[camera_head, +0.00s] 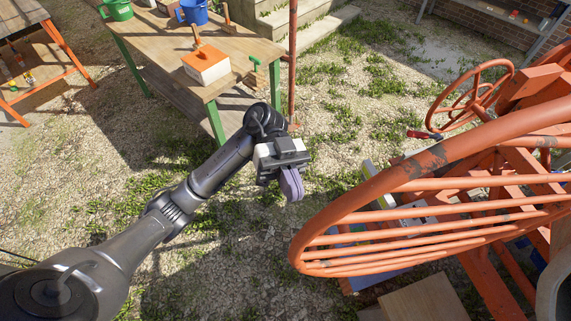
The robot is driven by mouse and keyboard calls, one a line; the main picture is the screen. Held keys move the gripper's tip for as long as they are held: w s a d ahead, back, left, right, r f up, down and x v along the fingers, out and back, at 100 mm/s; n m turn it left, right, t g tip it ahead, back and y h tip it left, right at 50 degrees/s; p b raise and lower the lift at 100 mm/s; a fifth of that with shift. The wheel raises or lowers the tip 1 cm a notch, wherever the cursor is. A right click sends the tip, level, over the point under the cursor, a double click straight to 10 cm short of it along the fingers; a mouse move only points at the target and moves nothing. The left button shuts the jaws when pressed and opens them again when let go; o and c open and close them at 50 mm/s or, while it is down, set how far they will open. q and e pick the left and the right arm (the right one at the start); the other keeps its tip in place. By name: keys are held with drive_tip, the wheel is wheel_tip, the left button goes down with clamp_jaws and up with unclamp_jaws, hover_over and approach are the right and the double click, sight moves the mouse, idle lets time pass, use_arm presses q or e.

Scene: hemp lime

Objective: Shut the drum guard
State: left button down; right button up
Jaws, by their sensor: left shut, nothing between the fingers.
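The drum guard (441,232) is an orange tubular frame with a curved rim and several parallel bars, some paint worn off. It fills the right of the head view, swung out toward the middle and standing out from the orange machine (540,85). My left gripper (292,189) is shut and empty, pointing down. In the picture it lies just left of the guard's rim, with a gap between them. Whether they are level in height I cannot tell. The drum itself is not clearly visible. My right gripper is not in view.
An orange handwheel (470,96) sits on the machine behind the guard. A wooden board (425,300) lies below the guard. Open gravel lies around my left arm.

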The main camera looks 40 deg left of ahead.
use_arm(q)
drive_tip(key=x, duration=0.6)
drive_tip(key=shift+s+p, duration=0.15)
drive_tip(key=shift+p, duration=0.15)
drive_tip(key=shift+d+r, duration=0.1)
drive_tip(key=shift+d, duration=0.05)
